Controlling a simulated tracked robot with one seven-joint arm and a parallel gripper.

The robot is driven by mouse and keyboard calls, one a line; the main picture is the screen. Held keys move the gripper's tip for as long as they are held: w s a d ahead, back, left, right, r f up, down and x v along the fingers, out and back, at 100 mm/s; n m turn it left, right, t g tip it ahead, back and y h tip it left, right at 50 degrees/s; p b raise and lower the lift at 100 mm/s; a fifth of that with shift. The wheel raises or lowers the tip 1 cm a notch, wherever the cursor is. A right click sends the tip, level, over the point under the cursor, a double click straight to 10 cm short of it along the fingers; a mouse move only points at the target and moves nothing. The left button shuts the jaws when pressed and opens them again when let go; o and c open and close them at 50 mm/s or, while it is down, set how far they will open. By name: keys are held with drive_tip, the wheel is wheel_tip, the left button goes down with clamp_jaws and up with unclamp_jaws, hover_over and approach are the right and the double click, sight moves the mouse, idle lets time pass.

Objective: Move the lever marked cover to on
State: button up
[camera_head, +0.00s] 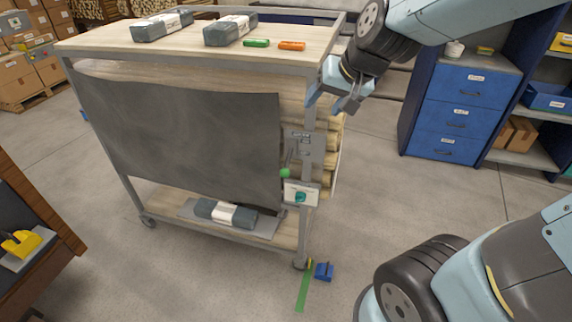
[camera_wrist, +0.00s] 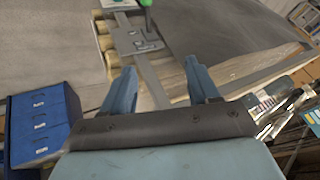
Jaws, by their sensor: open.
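A lever with a green knob (camera_head: 285,173) sits on a grey metal plate (camera_head: 303,148) at the right front post of the trolley. The knob hangs at the lower left of the plate. The lever also shows at the top of the wrist view, with its green knob (camera_wrist: 146,3) and the plate (camera_wrist: 136,40). The plate's markings are too small to read. Below it is a white panel (camera_head: 301,194) with a teal knob. My gripper (camera_head: 338,100) is open and empty, above the plate and apart from the lever. Its fingers (camera_wrist: 160,85) point toward the plate in the wrist view.
A dark grey cover (camera_head: 180,135) hangs over the trolley's front. Wrapped packs (camera_head: 230,30) and green and orange pieces lie on its top (camera_head: 110,38). A blue drawer cabinet (camera_head: 460,105) stands at right. A blue block (camera_head: 324,271) lies on the floor near the wheel.

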drive_tip(key=w+a+f+m, duration=0.2)
drive_tip(key=w+a+f, duration=0.4)
drive_tip(key=a+f, duration=0.2)
drive_tip(key=t+h, duration=1)
drive_tip(key=h, duration=0.2)
approach(285, 168)
drive_tip(key=shift+m, duration=0.3)
drive_tip(key=x, duration=0.8)
drive_tip(key=f+x, duration=0.1)
drive_tip(key=x, duration=0.3)
drive_tip(key=shift+w+d, duration=0.1)
drive_tip(key=shift+w, duration=0.3)
drive_tip(key=shift+r, duration=0.1)
drive_tip(key=c, duration=1.1)
clamp_jaws()
